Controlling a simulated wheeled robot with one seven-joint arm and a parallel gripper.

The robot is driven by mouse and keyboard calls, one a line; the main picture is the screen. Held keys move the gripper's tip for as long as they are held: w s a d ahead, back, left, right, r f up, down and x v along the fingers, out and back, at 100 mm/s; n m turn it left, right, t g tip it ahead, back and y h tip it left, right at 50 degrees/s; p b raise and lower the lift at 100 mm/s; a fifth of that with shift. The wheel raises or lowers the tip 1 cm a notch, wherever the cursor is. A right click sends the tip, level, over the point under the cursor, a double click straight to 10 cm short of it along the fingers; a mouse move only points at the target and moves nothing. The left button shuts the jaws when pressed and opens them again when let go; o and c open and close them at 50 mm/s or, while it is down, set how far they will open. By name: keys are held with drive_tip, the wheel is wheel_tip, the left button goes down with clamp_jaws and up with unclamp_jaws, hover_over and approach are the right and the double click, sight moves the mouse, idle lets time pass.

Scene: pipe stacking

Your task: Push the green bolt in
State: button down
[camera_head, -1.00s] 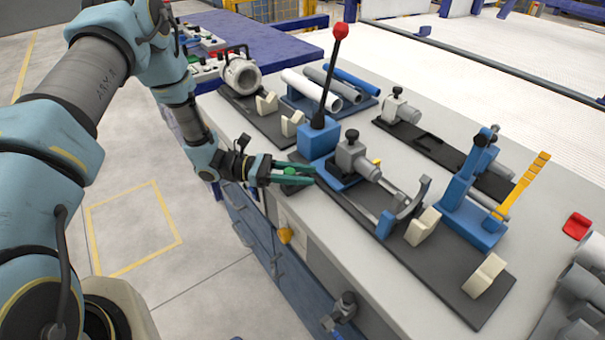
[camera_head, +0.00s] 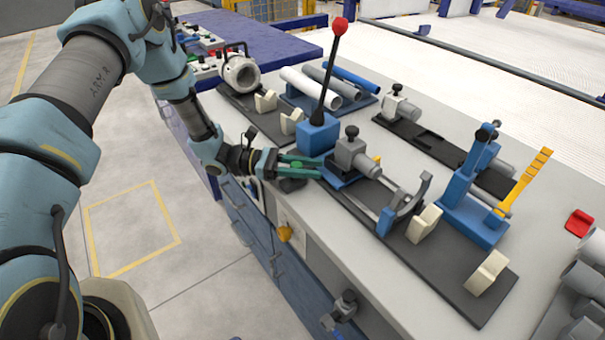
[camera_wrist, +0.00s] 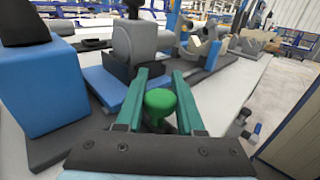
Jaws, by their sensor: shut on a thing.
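The green bolt (camera_wrist: 161,101) has a rounded knob head and sits between the two green fingers of my gripper (camera_wrist: 160,75) in the wrist view. In the head view the bolt (camera_head: 296,165) is a small green spot between the fingers of my gripper (camera_head: 318,167). My gripper is shut on the bolt, at the near left edge of the bench. The fingertips point at the blue base and grey clamp block (camera_head: 350,155) of the front fixture. The bolt's lower part is mostly hidden by the fingers.
A blue block with a red-knobbed lever (camera_head: 338,27) stands just behind the fingertips. Cream V-blocks (camera_head: 424,223) and a curved grey bracket (camera_head: 412,198) lie to the right on the dark plate. Pipes (camera_head: 330,84) rest behind. Open floor lies left of the bench.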

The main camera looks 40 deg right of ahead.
drive_tip(key=shift+d+r, duration=0.1)
drive_tip(key=shift+d, duration=0.3)
drive_tip(key=c, duration=0.5)
unclamp_jaws()
drive_tip(key=shift+c, duration=0.2)
drive_tip(key=shift+w, duration=0.1)
drive_tip(key=shift+w+a, duration=0.2)
drive_tip(key=b+v, duration=0.3)
drive_tip(key=v, duration=0.7)
drive_tip(key=shift+a, duration=0.1)
